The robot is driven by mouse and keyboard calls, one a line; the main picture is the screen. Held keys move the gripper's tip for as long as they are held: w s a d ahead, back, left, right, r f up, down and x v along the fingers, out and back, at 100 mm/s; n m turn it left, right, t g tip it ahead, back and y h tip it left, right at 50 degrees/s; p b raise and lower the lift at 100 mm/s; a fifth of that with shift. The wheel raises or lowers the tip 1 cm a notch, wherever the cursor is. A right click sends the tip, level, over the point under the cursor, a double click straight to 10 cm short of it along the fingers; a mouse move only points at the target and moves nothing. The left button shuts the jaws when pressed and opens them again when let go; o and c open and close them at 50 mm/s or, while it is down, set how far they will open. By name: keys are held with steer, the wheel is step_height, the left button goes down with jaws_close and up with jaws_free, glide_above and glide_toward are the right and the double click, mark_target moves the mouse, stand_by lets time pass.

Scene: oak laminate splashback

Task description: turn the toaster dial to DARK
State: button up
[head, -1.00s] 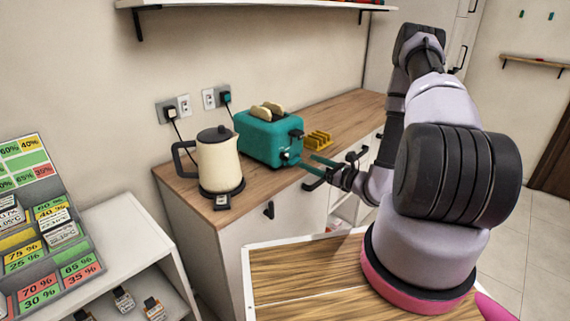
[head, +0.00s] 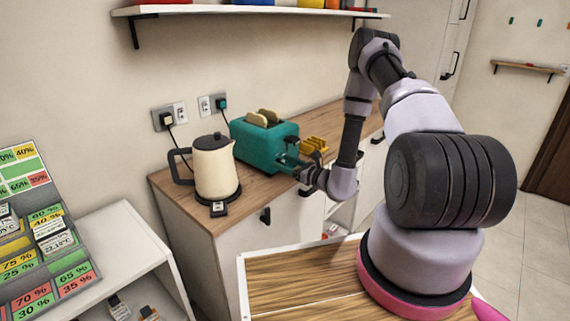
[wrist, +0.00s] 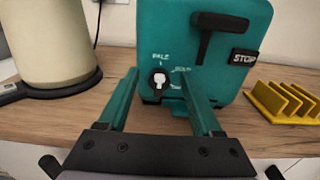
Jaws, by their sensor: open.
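The teal toaster (head: 264,146) stands on the wooden counter with bread slices (head: 262,117) in its top. In the wrist view, its front face (wrist: 222,50) shows a black lever (wrist: 214,35), a STOP button (wrist: 243,57) and a small black dial (wrist: 158,80) with a white mark. A PALE label sits above the dial and what looks like GOLD is at its upper right. I cannot tell which label the mark points to; no DARK label is readable. My gripper (wrist: 158,74) is open, its teal fingers on either side of the dial in the picture. Contact is not visible.
A cream kettle (head: 213,167) stands left of the toaster; it also shows in the wrist view (wrist: 48,40). A yellow toast rack (wrist: 285,100) is to the right. A shelf (head: 250,11) hangs above. Counter beyond the rack looks clear.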

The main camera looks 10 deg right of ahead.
jaws_close()
stand_by(0.3)
steer(key=m, duration=0.5)
steer(key=shift+w+d+f+m, duration=0.1)
steer(key=shift+d+m, duration=0.05)
steer(key=shift+m, duration=0.25)
steer(key=m, duration=0.6)
steer(key=shift+d+f, duration=0.15)
steer(key=m, duration=0.6)
steer(key=shift+w+f+m, duration=0.1)
steer(key=shift+f+m, duration=0.15)
steer(key=shift+m, duration=0.05)
steer(key=m, duration=0.5)
steer(key=shift+f, duration=0.15)
steer(key=shift+m, duration=0.3)
